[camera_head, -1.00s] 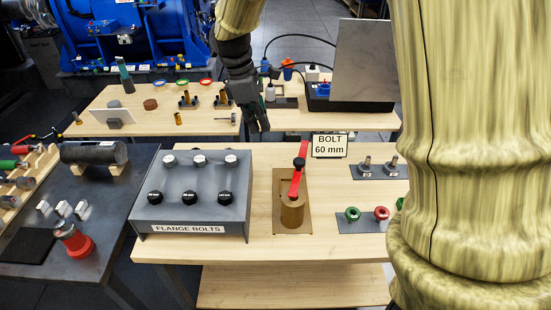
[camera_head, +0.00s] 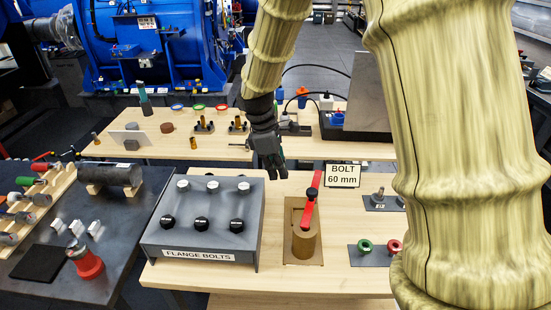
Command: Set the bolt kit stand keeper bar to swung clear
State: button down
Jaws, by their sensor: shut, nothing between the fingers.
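The keeper bar (camera_head: 309,209) is a red bar with a black knob (camera_head: 311,193) on it. It runs lengthwise from the back toward the front, and its near end lies across the top of a brown cylinder (camera_head: 304,243). The cylinder stands on a flat brown base plate (camera_head: 291,254) on the wooden bench. A sign behind it reads "BOLT 60 mm" (camera_head: 342,176). My gripper (camera_head: 273,174) is dark, points down and is shut and empty. In the picture it is left of the bar's far end, apart from it. Its height above the bench is hard to tell.
A grey flange bolts box (camera_head: 205,235) with several bolts stands left of the stand. Plates with green and red rings (camera_head: 378,252) and small bolts (camera_head: 384,203) lie at right, partly behind my arm. A second bench (camera_head: 165,150) with small parts stands behind.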

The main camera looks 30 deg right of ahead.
aim_at(313, 192)
jog(key=s+d+f+p, duration=0.2)
jog(key=s+d+f, duration=0.1)
jog(key=d+f, duration=0.1)
jog(key=shift+f+p, duration=0.3)
jog(key=shift+p, duration=0.05)
jog(key=shift+s, duration=0.1)
dwell(0.4)
